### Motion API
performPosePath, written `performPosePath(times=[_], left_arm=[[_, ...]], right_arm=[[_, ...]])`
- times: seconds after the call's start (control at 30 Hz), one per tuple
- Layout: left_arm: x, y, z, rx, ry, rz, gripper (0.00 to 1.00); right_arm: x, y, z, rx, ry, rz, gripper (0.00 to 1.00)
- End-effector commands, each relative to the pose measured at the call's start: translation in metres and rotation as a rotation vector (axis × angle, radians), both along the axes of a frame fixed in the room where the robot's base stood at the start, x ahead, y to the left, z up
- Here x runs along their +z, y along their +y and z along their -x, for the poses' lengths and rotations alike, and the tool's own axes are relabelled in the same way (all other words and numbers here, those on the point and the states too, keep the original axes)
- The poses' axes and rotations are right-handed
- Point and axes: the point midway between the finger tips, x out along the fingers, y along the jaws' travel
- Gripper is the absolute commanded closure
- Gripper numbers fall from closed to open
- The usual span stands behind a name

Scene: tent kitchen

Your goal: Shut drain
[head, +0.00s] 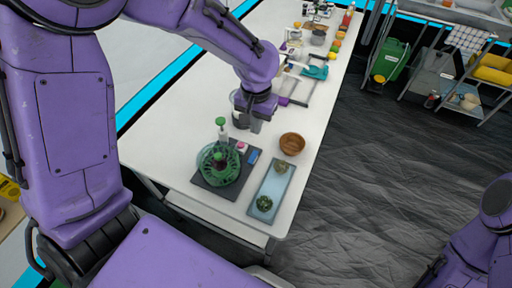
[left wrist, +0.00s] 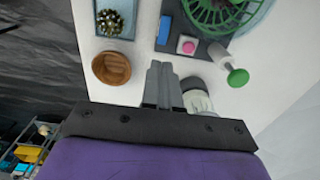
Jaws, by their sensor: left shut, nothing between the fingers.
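A green round slotted basin (head: 220,168) sits on a dark square base on the white table. It shows partly at the top of the left wrist view (left wrist: 222,12). A green-knobbed white handle (head: 221,128) stands at its far side; the knob (left wrist: 237,77) is large in the wrist view. A pink button (head: 240,146) and a blue block (head: 253,156) are on the base beside the basin. My left gripper (head: 256,127) is shut and empty above the table, apart from the knob and button. The drain itself cannot be made out. My right gripper is out of view.
A whitish jar (left wrist: 197,97) stands close beside my left fingers. A brown wooden bowl (head: 292,143) is to their right in the head view. A pale blue tray (head: 258,188) with two dark green round items lies near the table's right edge. Farther back are many small items.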

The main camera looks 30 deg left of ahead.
Motion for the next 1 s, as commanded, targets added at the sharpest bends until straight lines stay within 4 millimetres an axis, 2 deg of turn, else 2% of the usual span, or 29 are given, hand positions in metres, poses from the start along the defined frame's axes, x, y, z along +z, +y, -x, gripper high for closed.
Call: performPosePath(times=[0.1,0.3,0.5,0.7,1.0], left_arm=[[-0.028,0.000,0.001,0.001,0.006,-0.001,1.00],[-0.071,0.000,0.001,0.000,0.004,-0.001,1.00],[-0.101,0.000,0.001,0.000,0.002,-0.001,1.00],[-0.110,0.000,0.000,0.000,-0.001,-0.002,1.00],[-0.110,0.002,0.001,0.005,0.005,-0.001,1.00]], right_arm=[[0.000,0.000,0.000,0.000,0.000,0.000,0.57],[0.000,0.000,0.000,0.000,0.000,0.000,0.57],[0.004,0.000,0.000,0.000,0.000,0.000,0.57],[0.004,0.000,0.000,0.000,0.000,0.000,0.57],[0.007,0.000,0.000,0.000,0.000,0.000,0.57]])
